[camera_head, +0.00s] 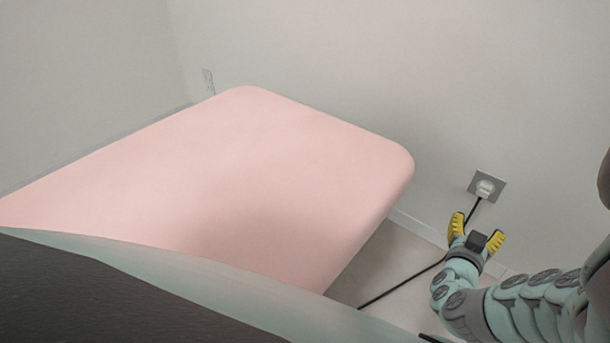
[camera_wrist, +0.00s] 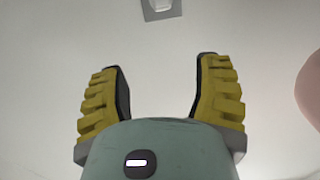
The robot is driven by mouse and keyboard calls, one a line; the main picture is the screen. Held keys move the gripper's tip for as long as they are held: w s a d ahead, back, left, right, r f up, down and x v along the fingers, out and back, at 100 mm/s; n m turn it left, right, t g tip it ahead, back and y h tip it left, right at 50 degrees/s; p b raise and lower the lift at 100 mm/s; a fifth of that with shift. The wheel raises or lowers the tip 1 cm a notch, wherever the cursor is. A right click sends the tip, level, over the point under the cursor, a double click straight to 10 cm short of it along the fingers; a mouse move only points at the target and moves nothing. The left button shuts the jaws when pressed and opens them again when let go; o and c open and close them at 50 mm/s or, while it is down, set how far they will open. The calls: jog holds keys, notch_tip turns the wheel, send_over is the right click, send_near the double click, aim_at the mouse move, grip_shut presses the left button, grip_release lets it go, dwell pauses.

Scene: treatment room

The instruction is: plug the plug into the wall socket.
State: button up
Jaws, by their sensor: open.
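The white plug (camera_head: 485,188) sits at the grey wall socket (camera_head: 474,181) on the back wall, right of the pink bed. It looks seated against the socket face. Its dark cord (camera_head: 405,287) hangs down from it, passes behind my gripper and runs left along the floor. My gripper (camera_head: 480,226), with yellow ridged fingers, is open and empty, below and in front of the plug and apart from it. In the wrist view the open fingers (camera_wrist: 160,68) point toward the wall, with the socket plate (camera_wrist: 151,11) and part of the plug at the top edge.
A pink padded treatment bed (camera_head: 240,170) fills the middle and left, its right corner close to my arm. Another wall outlet (camera_head: 208,81) is on the back wall at far left. The wall around the socket is bare.

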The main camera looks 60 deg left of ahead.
jog(key=w+d+r+g+p, duration=0.1)
jog(key=w+d+r+p, duration=0.1)
jog(key=r+p, duration=0.5)
jog(key=w+d+r+g+p, duration=0.1)
jog(key=w+d+r+p, duration=0.1)
jog(key=w+r+p, duration=0.3)
jog(key=w+d+r+g+p, duration=0.2)
jog(key=w+r+p, duration=0.1)
jog(key=r+p, duration=0.8)
jog(key=shift+w+d+n+h+p, duration=0.25)
jog(key=shift+d+n+h+p, duration=0.05)
jog(key=shift+p, duration=0.2)
